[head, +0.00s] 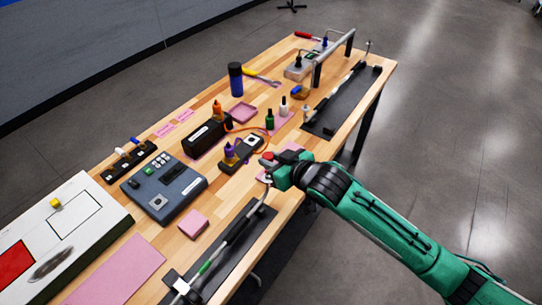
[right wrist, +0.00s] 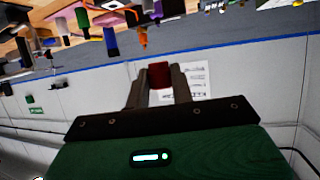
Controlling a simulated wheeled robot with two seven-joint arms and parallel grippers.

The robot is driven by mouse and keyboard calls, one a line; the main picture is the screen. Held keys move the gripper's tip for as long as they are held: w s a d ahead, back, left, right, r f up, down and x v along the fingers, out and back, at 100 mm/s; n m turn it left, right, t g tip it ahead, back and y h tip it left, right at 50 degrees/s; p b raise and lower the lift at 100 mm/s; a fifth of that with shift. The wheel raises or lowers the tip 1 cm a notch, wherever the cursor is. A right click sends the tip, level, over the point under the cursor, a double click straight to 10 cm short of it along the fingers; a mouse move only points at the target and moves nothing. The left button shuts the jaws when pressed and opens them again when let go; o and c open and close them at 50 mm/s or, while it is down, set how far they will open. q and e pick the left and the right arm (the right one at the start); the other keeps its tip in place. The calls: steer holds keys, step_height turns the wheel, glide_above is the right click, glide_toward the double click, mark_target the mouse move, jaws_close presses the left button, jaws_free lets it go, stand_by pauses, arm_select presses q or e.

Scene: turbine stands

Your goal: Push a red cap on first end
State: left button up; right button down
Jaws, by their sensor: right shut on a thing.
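The red cap (right wrist: 158,75) is between the two fingers of my right gripper (right wrist: 157,84), which are shut on it. In the head view the red cap (head: 267,156) shows at the tip of my right gripper (head: 269,163), above the right edge of the workbench. A long thin shaft (head: 232,237) with a green band lies over a near black mat (head: 238,257). Its upper end is close to my right gripper in the picture; whether they touch I cannot tell. A second shaft (head: 345,92) lies over the far black mat (head: 326,115). My left gripper is out of view.
On the wooden workbench (head: 222,270) stand a grey device (head: 163,187), a black box (head: 205,137), small bottles (head: 269,120), a dark blue bottle (head: 235,79) and pink pads (head: 193,223). A white panel (head: 60,240) is at lower left. The floor right of the bench is clear.

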steer(key=shift+w+a, duration=0.1)
steer(key=shift+w, duration=0.1)
step_height(320, 180, down, 4)
steer(key=b, duration=0.4)
steer(key=shift+r, duration=0.2)
steer(key=shift+f, duration=0.55)
steer(key=shift+p, duration=0.3)
steer(key=shift+s+f, duration=0.1)
